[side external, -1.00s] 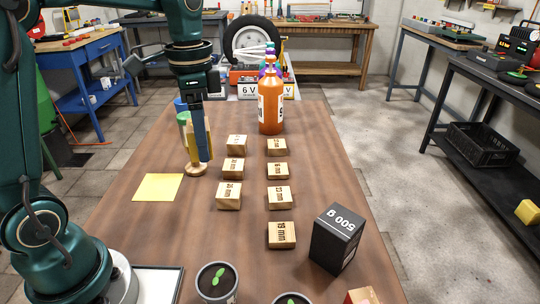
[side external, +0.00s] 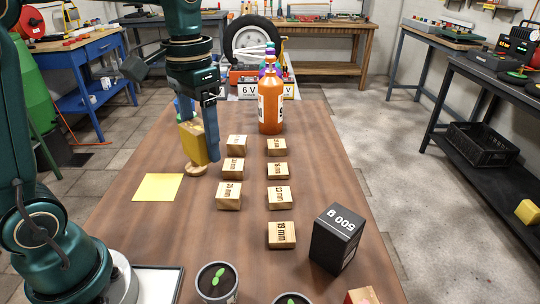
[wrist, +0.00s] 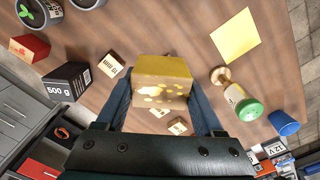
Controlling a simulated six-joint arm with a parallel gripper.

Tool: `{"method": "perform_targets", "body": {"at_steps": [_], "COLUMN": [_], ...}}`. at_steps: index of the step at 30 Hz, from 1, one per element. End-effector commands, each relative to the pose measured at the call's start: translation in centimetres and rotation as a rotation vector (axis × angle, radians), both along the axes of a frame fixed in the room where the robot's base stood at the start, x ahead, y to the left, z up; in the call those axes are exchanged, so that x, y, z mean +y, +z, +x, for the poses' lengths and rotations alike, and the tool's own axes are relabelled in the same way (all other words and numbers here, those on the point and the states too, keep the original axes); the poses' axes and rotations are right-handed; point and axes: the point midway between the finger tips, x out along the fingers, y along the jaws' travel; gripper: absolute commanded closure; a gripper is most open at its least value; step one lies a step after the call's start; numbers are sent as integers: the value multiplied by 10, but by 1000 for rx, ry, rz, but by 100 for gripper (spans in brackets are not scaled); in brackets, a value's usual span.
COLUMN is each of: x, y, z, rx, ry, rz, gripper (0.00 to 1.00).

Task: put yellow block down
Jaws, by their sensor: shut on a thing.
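The yellow block (side external: 188,144) is held above the table, between the fingers of my gripper (side external: 201,138). In the wrist view my gripper (wrist: 161,92) is shut on the yellow block (wrist: 163,68), with a dark finger at each side. The block's near face there has lighter, mottled patches. A flat yellow square (side external: 158,187) lies on the table, left of the held block in the side view; it also shows in the wrist view (wrist: 235,36).
A wooden piece (wrist: 221,76) and a green-lidded can (wrist: 248,110) stand near the yellow square. Several labelled wooden blocks (side external: 229,195), an orange bottle (side external: 270,105) and a dark 500 g box (side external: 335,238) occupy the table. Bare wood surrounds the square.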

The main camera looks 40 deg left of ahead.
Motion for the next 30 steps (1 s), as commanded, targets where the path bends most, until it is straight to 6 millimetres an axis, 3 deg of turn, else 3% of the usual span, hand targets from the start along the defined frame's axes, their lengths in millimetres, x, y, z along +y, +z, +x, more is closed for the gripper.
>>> {"method": "perform_targets", "body": {"at_steps": [8, 14, 21, 25, 30], "x": [4, 56, 132, 159, 174], "y": [-3, -20, -43, -51, -56], "z": [8, 14, -6, -23, -36], "rx": [2, 4, 4, 3, 1], "ry": [33, 262, 580, 697, 773], "rz": [0, 0, 0, 1, 1], "gripper": [87, 87, 87, 87, 87]}}
